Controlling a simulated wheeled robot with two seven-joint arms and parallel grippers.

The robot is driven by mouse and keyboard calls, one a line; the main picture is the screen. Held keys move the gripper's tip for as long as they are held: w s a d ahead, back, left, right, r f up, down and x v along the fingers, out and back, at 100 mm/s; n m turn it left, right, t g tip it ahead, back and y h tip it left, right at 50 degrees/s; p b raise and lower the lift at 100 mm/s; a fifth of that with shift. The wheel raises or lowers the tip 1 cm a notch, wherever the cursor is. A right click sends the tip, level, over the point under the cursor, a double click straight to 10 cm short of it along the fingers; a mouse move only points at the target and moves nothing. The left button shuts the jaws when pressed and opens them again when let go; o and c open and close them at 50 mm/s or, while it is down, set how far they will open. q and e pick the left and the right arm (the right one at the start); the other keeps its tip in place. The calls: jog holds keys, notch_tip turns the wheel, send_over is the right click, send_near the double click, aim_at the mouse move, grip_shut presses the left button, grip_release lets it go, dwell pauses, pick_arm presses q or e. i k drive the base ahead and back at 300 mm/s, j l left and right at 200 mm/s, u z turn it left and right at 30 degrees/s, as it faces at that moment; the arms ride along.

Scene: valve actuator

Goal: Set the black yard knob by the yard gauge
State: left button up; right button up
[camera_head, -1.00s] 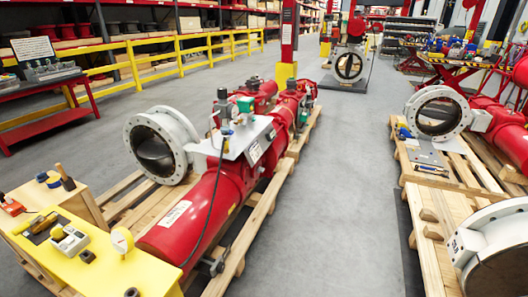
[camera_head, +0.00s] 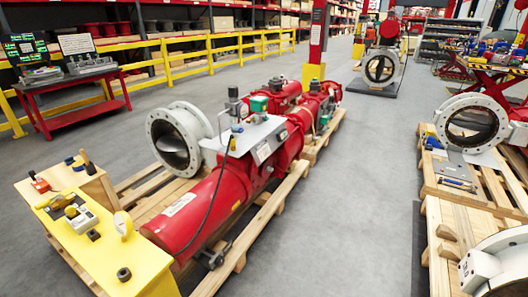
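A yellow bench top (camera_head: 80,250) stands at the lower left. A small dark knob-like piece (camera_head: 124,274) lies near its front edge. A second small dark piece (camera_head: 93,235) lies farther back, beside a white and grey device (camera_head: 81,219). I cannot tell for sure which one is the yard knob. A round gauge-like thing with a yellow rim (camera_head: 123,224) stands upright at the bench's right edge, between the bench and the red cylinder. Both dark pieces are apart from it. Neither of my grippers shows in the head view.
A long red valve actuator (camera_head: 205,205) lies on a wooden pallet (camera_head: 262,222) right of the bench. Clear grey floor (camera_head: 355,190) runs between the left and right pallets.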

aim_at(233, 91)
jog(key=i+l+u, duration=0.5)
jog(key=i+l, duration=0.65)
